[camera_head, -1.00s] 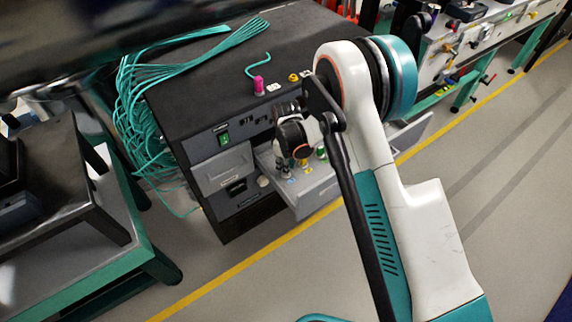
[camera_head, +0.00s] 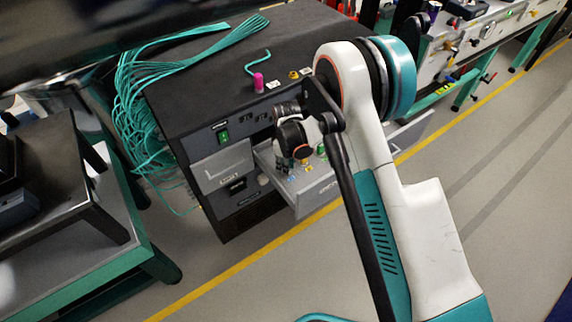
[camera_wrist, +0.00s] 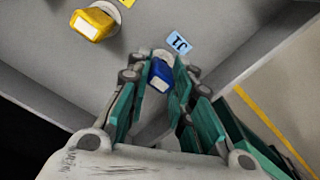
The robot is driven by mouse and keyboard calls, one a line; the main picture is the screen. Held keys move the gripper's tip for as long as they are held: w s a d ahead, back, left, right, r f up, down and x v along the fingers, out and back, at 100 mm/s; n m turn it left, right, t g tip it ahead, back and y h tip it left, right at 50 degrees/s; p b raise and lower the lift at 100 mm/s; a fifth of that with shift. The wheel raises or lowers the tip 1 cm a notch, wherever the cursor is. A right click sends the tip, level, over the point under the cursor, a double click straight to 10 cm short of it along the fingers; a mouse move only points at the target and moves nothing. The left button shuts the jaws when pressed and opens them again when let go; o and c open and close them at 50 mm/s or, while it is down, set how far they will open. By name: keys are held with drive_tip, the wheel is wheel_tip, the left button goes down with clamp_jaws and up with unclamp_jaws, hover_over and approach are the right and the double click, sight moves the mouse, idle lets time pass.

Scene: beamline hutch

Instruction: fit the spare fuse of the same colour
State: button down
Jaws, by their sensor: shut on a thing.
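In the wrist view, my gripper (camera_wrist: 158,82) is shut on a blue fuse (camera_wrist: 161,75) with a pale end face. The fuse sits between the green finger pads, beside a light blue label (camera_wrist: 178,43) on the grey drawer floor. A yellow fuse (camera_wrist: 93,23) stands apart at upper left. In the head view, the open drawer (camera_head: 312,194) juts from the dark cabinet; my wrist and arm hide part of it. A magenta fuse (camera_head: 258,83) and a yellow one (camera_head: 293,74) are on the cabinet top. Whether the blue fuse touches the drawer floor is unclear.
The cabinet's black top (camera_head: 200,85) carries a bundle of teal cables (camera_head: 145,120) at its left side. Drawer walls stand close around my gripper. A dark-topped table (camera_head: 70,190) is at left; a bench (camera_head: 470,40) stands at upper right.

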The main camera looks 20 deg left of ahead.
drive_tip(key=c, duration=1.3)
unclamp_jaws()
drive_tip(key=shift+c, duration=0.2)
